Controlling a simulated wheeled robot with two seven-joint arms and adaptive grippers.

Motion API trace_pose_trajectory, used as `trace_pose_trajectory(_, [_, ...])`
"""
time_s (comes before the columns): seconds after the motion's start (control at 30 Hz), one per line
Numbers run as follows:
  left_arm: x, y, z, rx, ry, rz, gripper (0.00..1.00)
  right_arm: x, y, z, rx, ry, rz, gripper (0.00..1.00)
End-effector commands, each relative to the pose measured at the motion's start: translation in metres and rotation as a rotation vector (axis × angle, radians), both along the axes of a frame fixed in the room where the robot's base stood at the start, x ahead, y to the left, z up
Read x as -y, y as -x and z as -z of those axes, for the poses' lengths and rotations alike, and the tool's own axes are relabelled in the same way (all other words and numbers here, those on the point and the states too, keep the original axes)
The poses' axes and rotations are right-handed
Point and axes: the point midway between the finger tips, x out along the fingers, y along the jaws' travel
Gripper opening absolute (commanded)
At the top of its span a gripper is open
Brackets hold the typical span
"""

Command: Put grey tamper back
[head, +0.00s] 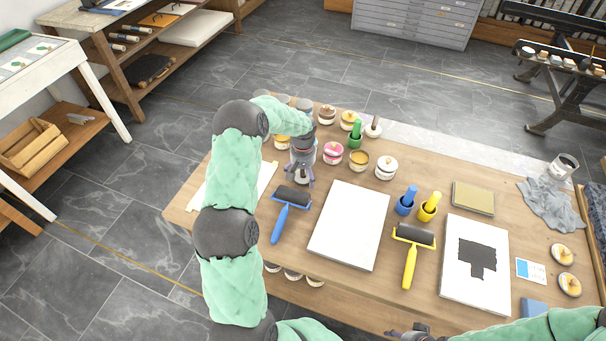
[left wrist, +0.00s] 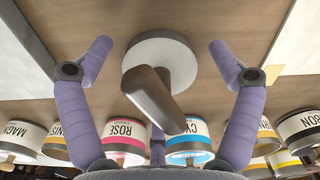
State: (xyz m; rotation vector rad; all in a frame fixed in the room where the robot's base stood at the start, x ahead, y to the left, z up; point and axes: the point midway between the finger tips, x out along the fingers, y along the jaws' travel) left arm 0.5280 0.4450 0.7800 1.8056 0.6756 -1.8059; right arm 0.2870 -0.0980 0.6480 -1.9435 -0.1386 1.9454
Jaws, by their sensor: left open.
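The grey tamper (left wrist: 152,100) stands on the wooden tabletop in the left wrist view, with a thick grey-brown handle over a round white base. My left gripper (left wrist: 159,47) is open, with its purple fingers apart on either side of the tamper and a gap on both sides. In the head view my left gripper (head: 299,178) reaches down over the table behind the blue roller and largely hides the tamper. My right gripper (head: 410,333) shows only partly at the bottom edge, and its jaws cannot be made out.
Several ink tins, including a rose tin (left wrist: 124,141) and a cyan tin (left wrist: 190,142), stand close to the tamper. A blue roller (head: 288,209), a white slab (head: 350,225), a yellow roller (head: 411,262) and blue and yellow pots (head: 428,210) occupy the table.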

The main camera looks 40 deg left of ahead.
Motion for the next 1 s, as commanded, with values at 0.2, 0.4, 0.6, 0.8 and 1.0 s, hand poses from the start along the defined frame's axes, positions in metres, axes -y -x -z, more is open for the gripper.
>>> trace_pose_trajectory(0.2, [0.000, 0.000, -0.005, 0.000, 0.000, 0.000, 0.91, 0.000, 0.000, -0.003, 0.000, 0.000, 0.000, 0.53])
trace_pose_trajectory(0.4, [0.000, -0.001, -0.036, 0.003, -0.001, 0.001, 0.91, 0.000, 0.000, -0.013, 0.000, 0.000, 0.000, 0.53])
trace_pose_trajectory(0.6, [0.000, -0.001, -0.077, 0.003, -0.001, 0.000, 0.91, 0.000, 0.000, -0.026, 0.000, 0.000, 0.000, 0.53])
trace_pose_trajectory(0.8, [0.000, -0.001, -0.108, 0.002, -0.001, 0.000, 0.91, 0.000, 0.000, -0.034, 0.000, 0.000, 0.000, 0.53])
trace_pose_trajectory(1.0, [0.000, 0.000, -0.122, 0.001, 0.000, 0.000, 0.91, 0.000, 0.000, -0.036, 0.000, 0.000, 0.000, 0.53])
